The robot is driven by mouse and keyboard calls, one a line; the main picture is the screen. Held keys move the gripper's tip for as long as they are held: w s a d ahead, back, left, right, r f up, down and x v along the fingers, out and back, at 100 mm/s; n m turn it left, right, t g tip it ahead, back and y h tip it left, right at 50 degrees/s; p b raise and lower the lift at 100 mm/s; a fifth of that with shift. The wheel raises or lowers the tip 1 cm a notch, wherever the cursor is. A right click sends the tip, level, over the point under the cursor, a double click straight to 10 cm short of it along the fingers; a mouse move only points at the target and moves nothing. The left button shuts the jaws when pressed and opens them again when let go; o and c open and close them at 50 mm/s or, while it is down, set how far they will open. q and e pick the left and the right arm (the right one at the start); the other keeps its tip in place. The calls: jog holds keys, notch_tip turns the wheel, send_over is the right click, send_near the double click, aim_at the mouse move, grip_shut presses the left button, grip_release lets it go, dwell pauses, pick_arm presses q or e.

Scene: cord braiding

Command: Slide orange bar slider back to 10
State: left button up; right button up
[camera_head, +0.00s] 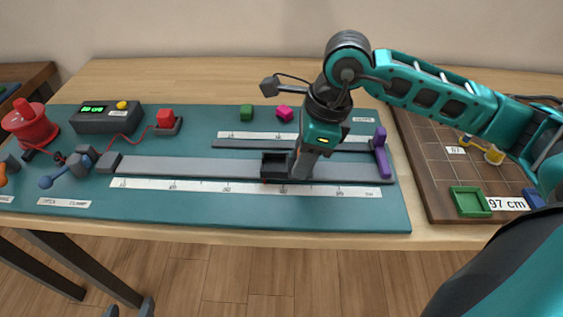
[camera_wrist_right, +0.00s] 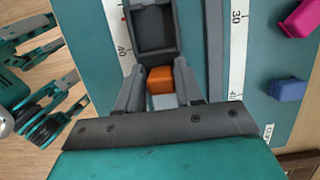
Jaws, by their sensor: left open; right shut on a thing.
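The orange bar slider (camera_wrist_right: 160,80) shows in the right wrist view as a small orange block between my right gripper's fingers. My right gripper (camera_head: 301,168) is shut on it over the long grey rail (camera_head: 190,167), right of the rail's middle. A dark open-topped box (camera_head: 276,155) sits on the rail directly beside the gripper, and also shows in the right wrist view (camera_wrist_right: 155,30). The white scale (camera_head: 245,188) runs along the rail's near side; a 40 mark is near the slider in the wrist view. My left gripper (camera_head: 130,310) is open and empty at the bottom edge, off the board.
A shorter rail with its own scale (camera_head: 250,136) lies behind, with a purple handle (camera_head: 381,153) at its right. A red knob and dark box (camera_head: 107,117) stand left. A brown tray (camera_head: 430,165) is right.

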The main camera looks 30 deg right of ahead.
aim_at(159, 166)
jog(key=shift+d+f, duration=0.1)
jog(key=shift+f, duration=0.15)
jog(key=c, duration=0.3)
jog(key=shift+w+a, duration=0.2)
jog(key=shift+a, duration=0.25)
jog(key=w+a+b, duration=0.1)
jog(key=w+a, duration=0.2)
jog(key=a, duration=0.3)
jog(key=w+a, duration=0.4)
jog(key=a, duration=0.2)
jog(key=w+a+b, duration=0.1)
jog(key=w+a, duration=0.3)
jog(key=a, duration=0.2)
jog(key=shift+f+b, duration=0.15)
jog(key=shift+b, duration=0.2)
jog(key=shift+d, duration=0.1)
jog(key=shift+w+a+b, duration=0.2)
jog(key=shift+w+a, duration=0.2)
jog(key=shift+a, duration=0.25)
jog(key=shift+w+a+b, duration=0.15)
jog(key=shift+w+a, duration=0.2)
jog(key=shift+a, duration=0.35)
jog(key=shift+w+a+b, duration=0.2)
jog(key=shift+w+a, duration=0.2)
jog(key=shift+a, duration=0.25)
jog(key=o, duration=0.9)
